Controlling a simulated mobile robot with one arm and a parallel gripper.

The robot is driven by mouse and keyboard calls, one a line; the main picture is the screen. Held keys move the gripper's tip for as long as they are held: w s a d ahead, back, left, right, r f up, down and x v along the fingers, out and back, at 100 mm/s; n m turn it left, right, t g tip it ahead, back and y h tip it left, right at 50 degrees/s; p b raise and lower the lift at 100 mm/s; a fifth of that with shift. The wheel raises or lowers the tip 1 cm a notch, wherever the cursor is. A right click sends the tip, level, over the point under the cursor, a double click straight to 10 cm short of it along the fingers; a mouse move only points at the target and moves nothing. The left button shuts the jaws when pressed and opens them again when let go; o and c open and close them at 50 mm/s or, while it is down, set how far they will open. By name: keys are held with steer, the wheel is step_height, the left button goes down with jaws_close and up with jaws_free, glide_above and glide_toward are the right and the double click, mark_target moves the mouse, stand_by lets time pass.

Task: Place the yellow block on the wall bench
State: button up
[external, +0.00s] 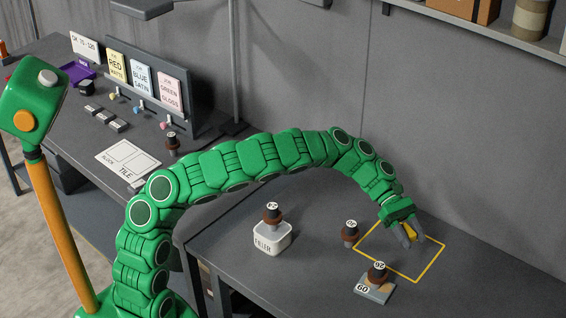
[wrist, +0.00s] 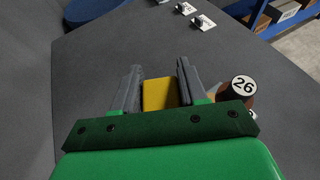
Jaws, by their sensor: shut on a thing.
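My gripper (external: 412,238) is shut on the yellow block (external: 409,230), low over the wall bench (external: 320,225). In the wrist view the yellow block (wrist: 159,94) sits between the two grey fingers of my gripper (wrist: 158,80). In the external view the fingers hide much of the block. The block and fingertips appear inside the yellow outlined square (external: 417,281) on the bench top. I cannot tell whether the block touches the bench.
A brown knob-like stamp (external: 350,234) stands just left of the outline. Another stamp (external: 377,272) stands on a block marked 60 (external: 373,291) at its front. A white filler tub (external: 272,238) is farther left. The bench's right front is clear.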

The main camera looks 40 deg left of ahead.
mark_target(402, 274)
steer(key=shift+f, duration=6.65)
steer(key=shift+f, duration=0.15)
steer(key=o, duration=1)
steer(key=shift+o, duration=0.2)
steer(key=shift+a+r, duration=0.1)
steer(key=shift+r, duration=0.1)
steer(key=v, duration=1.1)
steer(key=shift+w+a+r, duration=0.1)
steer(key=shift+w+a, duration=0.05)
steer(key=shift+a, duration=0.2)
